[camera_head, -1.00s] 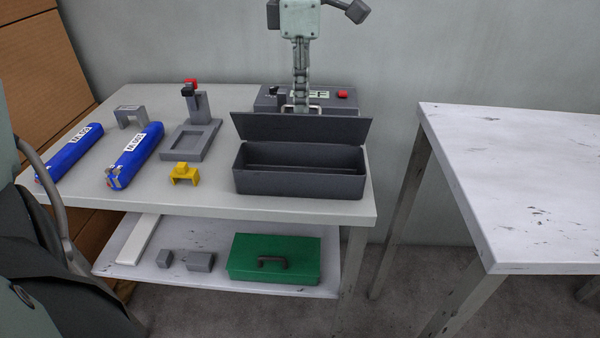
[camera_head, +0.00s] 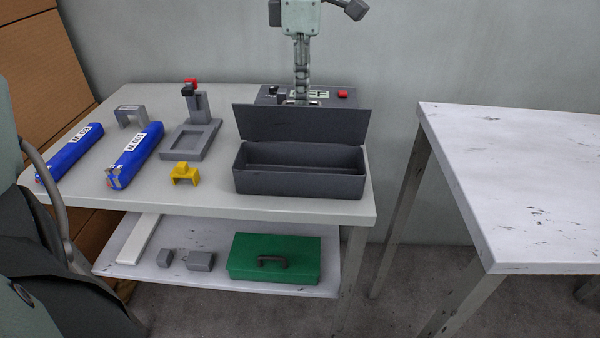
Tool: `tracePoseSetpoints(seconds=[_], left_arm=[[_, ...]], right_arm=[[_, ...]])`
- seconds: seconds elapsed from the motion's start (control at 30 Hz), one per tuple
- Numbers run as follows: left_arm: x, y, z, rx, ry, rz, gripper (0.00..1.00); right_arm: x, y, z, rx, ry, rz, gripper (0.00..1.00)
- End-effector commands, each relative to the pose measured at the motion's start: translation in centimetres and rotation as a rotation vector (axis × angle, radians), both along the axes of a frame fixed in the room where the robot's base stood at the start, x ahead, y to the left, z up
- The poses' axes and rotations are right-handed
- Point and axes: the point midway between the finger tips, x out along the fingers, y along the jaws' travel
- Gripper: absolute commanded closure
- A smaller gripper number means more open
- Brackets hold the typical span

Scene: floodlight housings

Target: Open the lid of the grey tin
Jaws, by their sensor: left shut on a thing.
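The dark grey tin (camera_head: 300,183) stands near the front right corner of the left table. Its lid (camera_head: 302,123) stands up steeply along the back edge, and the tin's mouth is open towards me. The inside that shows looks empty. Parts of my left arm (camera_head: 40,170), with a grey cable, show at the left edge, well apart from the tin. I cannot make out the left fingertips or what is between them. No gripper shows touching the lid. My right gripper is not in view.
A press-like machine (camera_head: 301,70) stands behind the lid. Blue cylinders (camera_head: 136,152), a grey stand (camera_head: 190,143) and a yellow piece (camera_head: 185,174) lie left of the tin. A green box (camera_head: 275,248) is on the lower shelf. The right table (camera_head: 520,170) is clear.

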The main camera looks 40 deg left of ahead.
Motion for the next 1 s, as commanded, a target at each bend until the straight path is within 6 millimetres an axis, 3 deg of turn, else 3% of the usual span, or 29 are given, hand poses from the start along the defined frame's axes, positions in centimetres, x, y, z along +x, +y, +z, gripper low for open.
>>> tracePoseSetpoints(seconds=[1.0], left_arm=[[1.2,0.7,-0.2,0.001,-0.002,0.002,1.00]], right_arm=[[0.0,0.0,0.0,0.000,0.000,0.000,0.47]])
